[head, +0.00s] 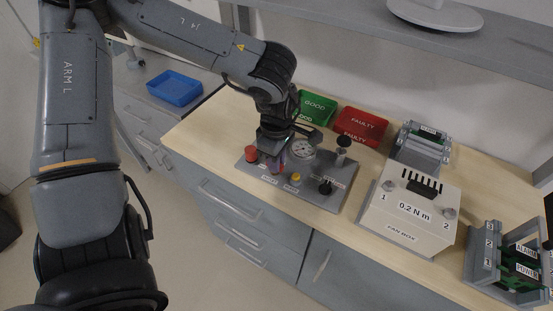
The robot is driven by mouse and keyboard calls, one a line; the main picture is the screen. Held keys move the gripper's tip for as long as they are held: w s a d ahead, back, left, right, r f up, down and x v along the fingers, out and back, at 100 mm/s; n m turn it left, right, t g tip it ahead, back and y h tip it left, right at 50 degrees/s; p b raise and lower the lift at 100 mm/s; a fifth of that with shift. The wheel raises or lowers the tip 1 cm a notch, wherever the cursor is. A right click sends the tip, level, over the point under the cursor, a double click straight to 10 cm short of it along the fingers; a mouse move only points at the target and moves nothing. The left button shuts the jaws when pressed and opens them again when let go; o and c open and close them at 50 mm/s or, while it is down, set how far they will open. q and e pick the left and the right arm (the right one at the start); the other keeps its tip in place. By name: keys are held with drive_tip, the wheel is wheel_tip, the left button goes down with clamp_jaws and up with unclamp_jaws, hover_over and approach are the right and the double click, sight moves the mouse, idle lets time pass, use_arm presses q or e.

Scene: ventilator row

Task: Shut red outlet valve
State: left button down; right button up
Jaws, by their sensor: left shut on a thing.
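A grey valve panel (317,195) lies on the wooden bench top. It carries a round white gauge (302,150), a red knob (251,155) at its left end, a small yellow knob (295,178) and black knobs (326,187). My left gripper (276,164) points down over the left part of the panel, just right of the red knob. It is shut on a reddish part there, seemingly the red outlet valve, which the gripper mostly hides. The valve's handle angle cannot be told. My right gripper is not in view.
A green GOOD tray (318,104) and a red FAULTY tray (362,122) stand behind the panel. A white fan box (408,213) stands to the right, with a grey rack (484,258) beyond it. A blue tray (174,88) is at the left.

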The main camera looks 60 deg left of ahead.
use_arm(q)
drive_tip(key=c, duration=1.1)
unclamp_jaws()
drive_tip(key=shift+r, duration=0.1)
wheel_tip(320, 180, up, 11)
drive_tip(key=shift+f, duration=0.2)
